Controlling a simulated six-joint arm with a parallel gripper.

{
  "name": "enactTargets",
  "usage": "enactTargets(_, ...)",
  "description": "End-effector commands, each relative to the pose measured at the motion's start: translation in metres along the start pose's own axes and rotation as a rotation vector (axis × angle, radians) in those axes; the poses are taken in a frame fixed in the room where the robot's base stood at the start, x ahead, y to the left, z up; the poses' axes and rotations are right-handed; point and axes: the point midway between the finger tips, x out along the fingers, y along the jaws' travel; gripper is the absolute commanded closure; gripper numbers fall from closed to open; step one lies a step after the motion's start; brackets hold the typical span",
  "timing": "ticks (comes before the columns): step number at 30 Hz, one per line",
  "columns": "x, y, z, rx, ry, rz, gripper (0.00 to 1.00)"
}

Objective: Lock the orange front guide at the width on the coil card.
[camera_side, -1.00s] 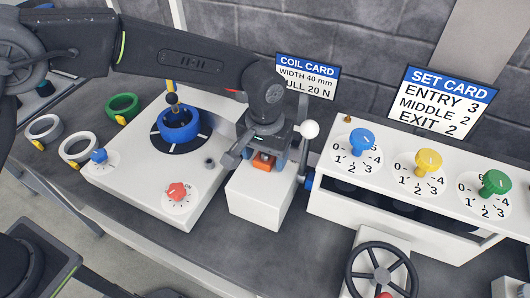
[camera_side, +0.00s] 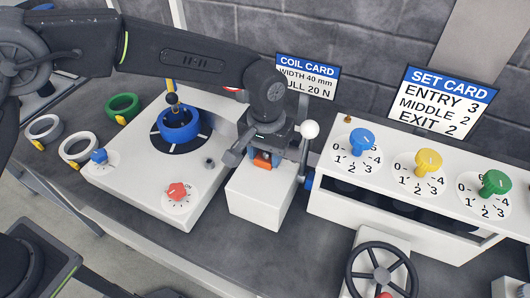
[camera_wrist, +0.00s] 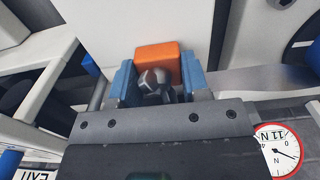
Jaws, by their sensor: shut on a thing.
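The orange front guide (camera_side: 263,162) sits on top of the white block in the middle of the bench. It also shows in the wrist view (camera_wrist: 157,62). My gripper (camera_wrist: 158,88) points down over the block, its blue fingers shut on a small grey knob (camera_wrist: 155,80) right beside the orange guide. The fingers hide part of the knob and of the guide. The coil card (camera_side: 307,77) behind my wrist reads width 40 mm, with its pull line partly covered. No width scale is readable on the block.
The white block (camera_side: 262,200) stands between the blue coil's base (camera_side: 130,178) and the dial panel (camera_side: 400,195). A white-ball lever (camera_side: 309,130) rises close to my gripper's right. A round gauge (camera_wrist: 279,148) shows at lower right in the wrist view. A handwheel (camera_side: 381,272) is in front.

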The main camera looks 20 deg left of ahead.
Motion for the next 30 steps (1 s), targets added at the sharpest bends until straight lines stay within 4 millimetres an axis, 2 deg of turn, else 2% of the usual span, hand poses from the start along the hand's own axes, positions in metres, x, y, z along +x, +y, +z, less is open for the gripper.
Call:
enactTargets(8, 0.0, 0.0, -0.004, -0.001, -0.003, -0.001, 1.0)
enactTargets(9, 0.0, 0.0, -0.004, -0.001, -0.003, -0.001, 0.56)
enactTargets(16, 0.0, 0.0, -0.004, 0.0, -0.002, -0.001, 0.34)
enactTargets(25, -0.002, 0.0, -0.004, 0.0, -0.001, 0.0, 0.32)
enactTargets(30, -0.022, 0.0, -0.005, 0.0, 0.002, 0.002, 0.32)
